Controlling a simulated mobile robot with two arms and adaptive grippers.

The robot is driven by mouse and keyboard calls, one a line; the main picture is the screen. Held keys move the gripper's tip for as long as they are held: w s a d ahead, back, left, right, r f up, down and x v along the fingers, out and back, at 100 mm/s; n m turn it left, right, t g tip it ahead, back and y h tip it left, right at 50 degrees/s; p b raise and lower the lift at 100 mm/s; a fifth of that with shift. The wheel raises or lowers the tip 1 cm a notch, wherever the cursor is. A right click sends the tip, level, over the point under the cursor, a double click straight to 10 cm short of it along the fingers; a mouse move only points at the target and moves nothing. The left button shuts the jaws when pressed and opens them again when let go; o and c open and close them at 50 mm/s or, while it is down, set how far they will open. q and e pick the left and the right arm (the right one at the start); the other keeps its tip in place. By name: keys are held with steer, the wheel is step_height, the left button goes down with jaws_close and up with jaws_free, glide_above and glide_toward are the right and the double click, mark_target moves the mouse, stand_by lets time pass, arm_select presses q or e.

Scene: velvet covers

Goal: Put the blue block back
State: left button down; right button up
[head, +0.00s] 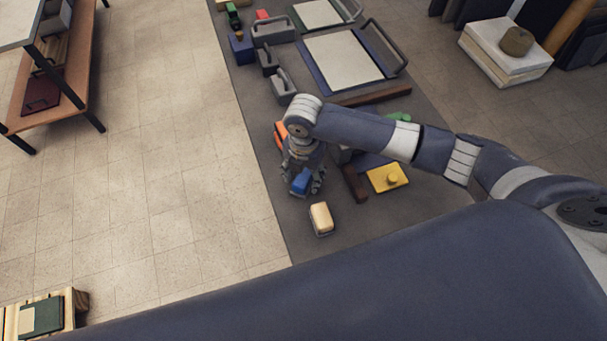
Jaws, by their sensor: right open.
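A small blue block (301,182) shows at the fingers of my right gripper (304,184), near the left edge of a long dark grey surface (280,215). My right arm reaches in from the right and the gripper points down. Its fingers are open around or just above the blue block, and I cannot tell whether they touch it. The wrist and fingers hide part of the block and what lies behind it. Another blue piece (241,48) with an orange top stands at the far end of the surface. My left gripper is not in view.
A cream block (321,218) lies just in front of the gripper. A yellow plate with a knob (387,177), a dark brown bar (354,183) and an orange piece (281,135) are close by. Grey handled pieces and a framed pale panel (342,60) lie farther back. Tiled floor is left.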

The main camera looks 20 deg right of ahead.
mark_target(304, 177)
step_height(304, 177, up, 12)
steer(key=b, duration=0.1)
steer(key=shift+f, duration=0.15)
stand_by(0.6)
